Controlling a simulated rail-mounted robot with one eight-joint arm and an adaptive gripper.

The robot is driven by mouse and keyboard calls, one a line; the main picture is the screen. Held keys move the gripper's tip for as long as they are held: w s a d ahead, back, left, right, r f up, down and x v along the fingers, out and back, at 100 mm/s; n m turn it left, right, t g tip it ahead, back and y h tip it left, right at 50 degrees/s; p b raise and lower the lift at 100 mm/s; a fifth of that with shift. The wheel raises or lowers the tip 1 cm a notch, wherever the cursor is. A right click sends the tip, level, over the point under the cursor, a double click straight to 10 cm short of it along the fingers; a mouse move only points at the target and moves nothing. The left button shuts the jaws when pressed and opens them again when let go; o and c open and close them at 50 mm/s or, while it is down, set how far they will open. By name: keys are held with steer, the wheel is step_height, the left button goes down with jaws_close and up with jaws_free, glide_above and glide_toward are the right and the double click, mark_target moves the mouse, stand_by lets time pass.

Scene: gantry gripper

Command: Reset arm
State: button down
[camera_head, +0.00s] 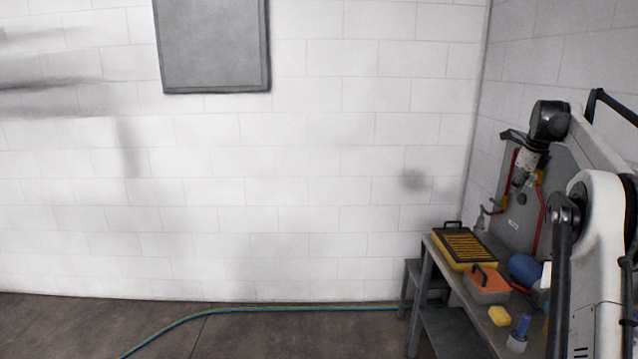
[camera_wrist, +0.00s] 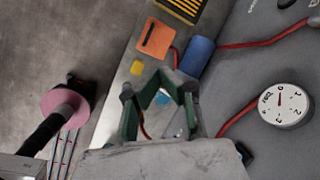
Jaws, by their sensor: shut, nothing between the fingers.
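My gripper (camera_wrist: 160,75) shows in the wrist view. Its two dark green fingers bend inward and meet at the tips, with nothing held between them. It hangs over the workbench (camera_wrist: 128,70) and the grey panel beside it. In the head view, a white and black arm (camera_head: 600,225) stands at the right edge, over the near end of the bench.
On the bench are a yellow and black case (camera_head: 463,249), an orange-topped box (camera_head: 487,284), a blue cylinder (camera_head: 524,268) and a yellow block (camera_head: 499,316). A gauge (camera_wrist: 284,104) and red hoses are on the panel. The floor (camera_head: 270,335) left of the bench is mostly clear.

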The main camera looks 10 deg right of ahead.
steer(key=s+a+n+t+b, duration=0.15)
steer(key=s+a+n, duration=0.35)
steer(key=a, duration=0.6)
steer(key=s+a+r+n+b, duration=0.1)
steer(key=s+a+n+b, duration=0.3)
steer(key=a, duration=0.6)
steer(key=s+a+n+b, duration=0.1)
steer(key=s+a+n, duration=0.5)
steer(key=a, duration=0.5)
steer(key=s+a+f+n+b, duration=0.2)
steer(key=s+a+f+n, duration=0.3)
steer(key=s+f, duration=0.3)
steer(key=s+a+f+n+t+b, duration=0.1)
steer(key=s+a+f+n+b, duration=0.1)
steer(key=s+a+f+n, duration=0.3)
steer(key=s+a+f+n+t+b, duration=0.1)
steer(key=s+a+f+n+b, duration=0.1)
steer(key=s+a+f+n, duration=0.2)
steer(key=s+a+f, duration=0.1)
steer(key=s+f, duration=0.2)
steer(key=s, duration=0.3)
steer(key=s+a+f, duration=0.2)
steer(key=s+f, duration=0.2)
steer(key=s, duration=0.2)
steer(key=shift+a+n+y+b, duration=0.3)
steer(key=shift+n+y, duration=0.1)
